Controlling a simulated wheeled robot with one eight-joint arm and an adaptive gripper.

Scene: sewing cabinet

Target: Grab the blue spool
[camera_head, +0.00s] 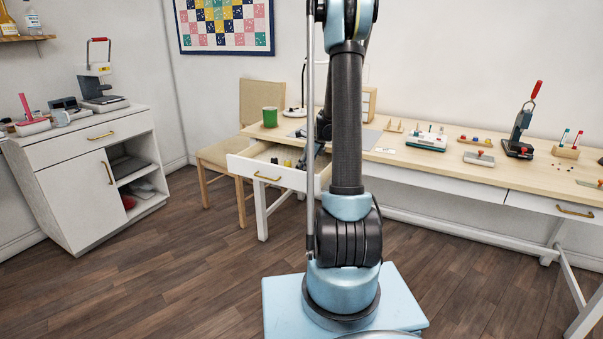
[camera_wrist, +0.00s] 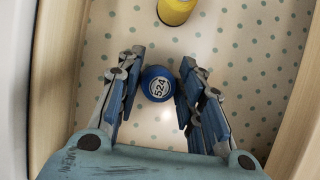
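The blue spool (camera_wrist: 157,84) stands on end on the dotted drawer lining, with a white label reading 524 on its top. My gripper (camera_wrist: 155,75) is over it in the wrist view, with its two fingers apart on the left and right of the spool. Narrow gaps show between the spool and both fingers. The blue spool cannot be made out in the head view.
A yellow spool (camera_wrist: 176,10) lies ahead of the blue one. Wooden drawer walls (camera_wrist: 60,70) are close on the left and on the right (camera_wrist: 290,130).

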